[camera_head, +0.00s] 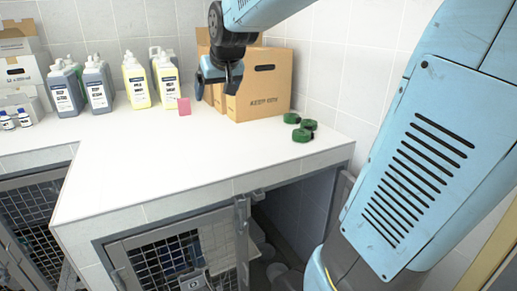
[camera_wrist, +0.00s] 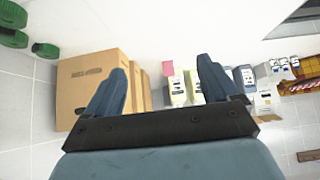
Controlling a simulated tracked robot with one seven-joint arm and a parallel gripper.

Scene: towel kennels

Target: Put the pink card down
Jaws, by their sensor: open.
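The pink card (camera_head: 184,106) stands upright on the white counter (camera_head: 190,160), just right of the yellow bottles and left of the cardboard boxes. In the wrist view, where the scene appears upside down, the pink card (camera_wrist: 170,68) shows in the gap between my fingers, beyond them. My gripper (camera_head: 217,84) hangs in front of the cardboard boxes, above and to the right of the card and apart from it. Its two fingers (camera_wrist: 161,66) are spread wide with nothing held between them.
A cardboard box (camera_head: 262,88) stands close behind my gripper. Green round items (camera_head: 302,131) lie at the counter's right. Yellow bottles (camera_head: 137,82) and grey bottles (camera_head: 66,90) line the back wall. The counter's front middle is clear. Wire cage doors (camera_head: 170,257) are below.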

